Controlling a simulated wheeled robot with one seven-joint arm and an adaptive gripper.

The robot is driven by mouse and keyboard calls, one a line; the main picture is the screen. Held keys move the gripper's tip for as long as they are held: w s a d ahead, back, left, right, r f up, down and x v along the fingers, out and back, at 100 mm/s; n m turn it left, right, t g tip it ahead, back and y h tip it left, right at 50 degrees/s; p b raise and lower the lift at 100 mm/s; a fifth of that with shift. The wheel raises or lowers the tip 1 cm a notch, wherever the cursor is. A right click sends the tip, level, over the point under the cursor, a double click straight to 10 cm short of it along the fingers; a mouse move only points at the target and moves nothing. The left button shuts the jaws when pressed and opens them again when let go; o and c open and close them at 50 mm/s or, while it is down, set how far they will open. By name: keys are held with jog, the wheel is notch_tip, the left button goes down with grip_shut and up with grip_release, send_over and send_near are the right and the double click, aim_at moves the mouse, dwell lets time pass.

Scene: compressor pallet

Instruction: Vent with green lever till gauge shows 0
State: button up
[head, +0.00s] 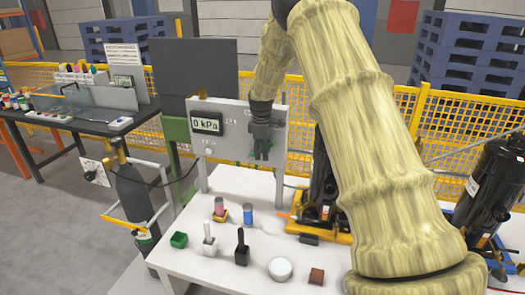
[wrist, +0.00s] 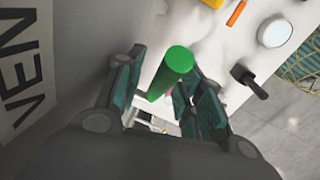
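The gauge (head: 207,124) on the upright grey panel (head: 231,106) reads "0 kPa" in the head view. My gripper (head: 263,152) is in front of the right half of that panel, pointing down it. In the wrist view the green lever (wrist: 172,72) is a round green bar between the two fingers of my gripper (wrist: 158,88). The fingers stand apart, with a gap visible on the left side of the lever. I cannot tell whether the right finger touches it. In the head view the gripper hides the lever.
A dark gas cylinder (head: 133,195) stands left. A label with "VEN" (wrist: 20,65) is beside the gripper.

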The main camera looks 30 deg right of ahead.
grip_shut()
